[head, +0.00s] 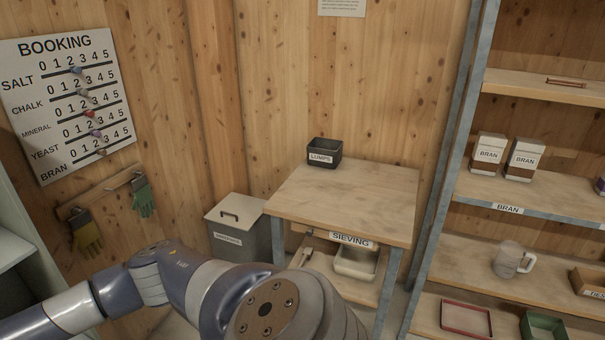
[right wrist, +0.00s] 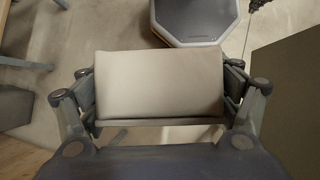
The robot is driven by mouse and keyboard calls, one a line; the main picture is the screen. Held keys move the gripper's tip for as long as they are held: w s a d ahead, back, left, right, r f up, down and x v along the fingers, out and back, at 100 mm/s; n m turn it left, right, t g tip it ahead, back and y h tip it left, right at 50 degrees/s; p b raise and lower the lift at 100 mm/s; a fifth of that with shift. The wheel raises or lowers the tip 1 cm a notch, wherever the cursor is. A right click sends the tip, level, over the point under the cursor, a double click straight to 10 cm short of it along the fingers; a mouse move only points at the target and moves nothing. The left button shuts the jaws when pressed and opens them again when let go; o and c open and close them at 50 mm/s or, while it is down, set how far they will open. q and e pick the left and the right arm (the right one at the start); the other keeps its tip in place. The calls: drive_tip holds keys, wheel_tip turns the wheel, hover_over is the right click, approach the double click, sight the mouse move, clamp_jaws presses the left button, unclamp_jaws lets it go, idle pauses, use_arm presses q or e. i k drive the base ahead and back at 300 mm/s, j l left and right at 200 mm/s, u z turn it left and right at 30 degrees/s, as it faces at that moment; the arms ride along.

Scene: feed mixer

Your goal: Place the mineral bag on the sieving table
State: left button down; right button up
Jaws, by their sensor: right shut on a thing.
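The sieving table (head: 350,205) stands in the middle of the head view, with a SIEVING label on its front edge. Its wooden top is bare except for a black LUMPS box (head: 323,153) at the back left corner. In the right wrist view my right gripper (right wrist: 160,88) is shut on a plain pale bag (right wrist: 160,84), with a finger at each side. No label shows on the face turned to the camera, so I cannot read that it is the mineral bag. The right gripper and bag are outside the head view. My left gripper is in neither view.
A grey lidded bin (head: 236,228) stands left of the table. A metal tray (head: 354,262) sits on the table's lower shelf. A shelving rack (head: 530,200) with BRAN bags (head: 525,159) and a clear jug (head: 509,259) stands close on the right. An arm of mine crosses the lower left foreground.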

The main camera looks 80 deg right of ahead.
sight(343, 185)
drive_tip(key=z, duration=2.1)
drive_tip(key=i+z, duration=0.15)
drive_tip(key=z, duration=0.3)
drive_tip(key=j+z, duration=0.1)
drive_tip(key=z, duration=0.4)
drive_tip(key=i+j, duration=1.05)
drive_tip(key=j, duration=0.15)
drive_tip(key=z, duration=0.05)
